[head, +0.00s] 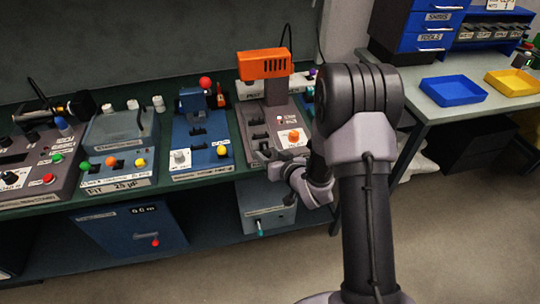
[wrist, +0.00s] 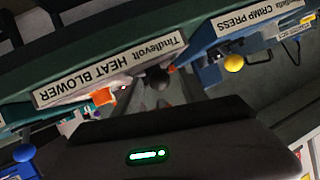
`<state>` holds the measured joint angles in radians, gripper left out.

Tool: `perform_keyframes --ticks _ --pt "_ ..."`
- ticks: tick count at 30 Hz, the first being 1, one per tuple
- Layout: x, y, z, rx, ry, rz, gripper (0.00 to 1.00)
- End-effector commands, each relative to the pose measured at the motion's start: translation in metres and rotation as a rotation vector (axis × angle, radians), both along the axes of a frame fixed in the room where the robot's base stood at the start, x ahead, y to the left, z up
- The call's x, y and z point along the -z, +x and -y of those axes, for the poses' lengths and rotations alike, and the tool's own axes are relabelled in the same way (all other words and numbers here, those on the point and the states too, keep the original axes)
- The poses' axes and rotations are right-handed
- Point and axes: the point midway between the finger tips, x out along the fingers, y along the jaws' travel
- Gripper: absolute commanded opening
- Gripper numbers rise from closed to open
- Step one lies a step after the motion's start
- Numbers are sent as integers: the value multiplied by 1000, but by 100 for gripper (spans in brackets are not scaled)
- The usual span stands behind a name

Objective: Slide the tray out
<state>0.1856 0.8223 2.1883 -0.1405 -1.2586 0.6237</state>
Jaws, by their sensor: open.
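The heat blower (head: 268,108) is a grey-mauve machine with an orange top on the green bench, behind my gripper. Its name label (wrist: 112,68) shows upside down in the wrist view. I cannot clearly make out a separate tray; dark fittings sit on the machine's sloping front, partly hidden by my arm. A small dark rounded knob (wrist: 157,77) shows beside the label in the wrist view. My gripper (head: 270,158) is open at the bench's front edge, just before the heat blower. Its fingers are mostly hidden behind the dark wrist housing, so contact with the knob cannot be told.
The blue crimp press (head: 202,135) stands left of the heat blower. A grey-blue unit (head: 120,148) stands farther left. A grey box (head: 265,208) sits on the shelf below. Blue (head: 453,90) and yellow (head: 512,82) bins lie on the right-hand table. The floor before the bench is clear.

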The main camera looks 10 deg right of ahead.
Motion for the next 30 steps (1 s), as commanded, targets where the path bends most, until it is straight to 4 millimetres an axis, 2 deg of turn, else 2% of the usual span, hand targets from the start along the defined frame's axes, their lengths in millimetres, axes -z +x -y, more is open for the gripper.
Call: perform_keyframes --ticks 5,8,15,18,24,30 --pt "-8 -15 5 2 0 -1 50" --pt "-19 -39 12 4 0 -3 50" --pt "-55 -113 33 6 3 -6 50" --pt "-69 -135 39 4 4 -7 50" --pt "-70 -150 43 0 1 -3 50" --pt "-66 -155 44 0 0 0 50"
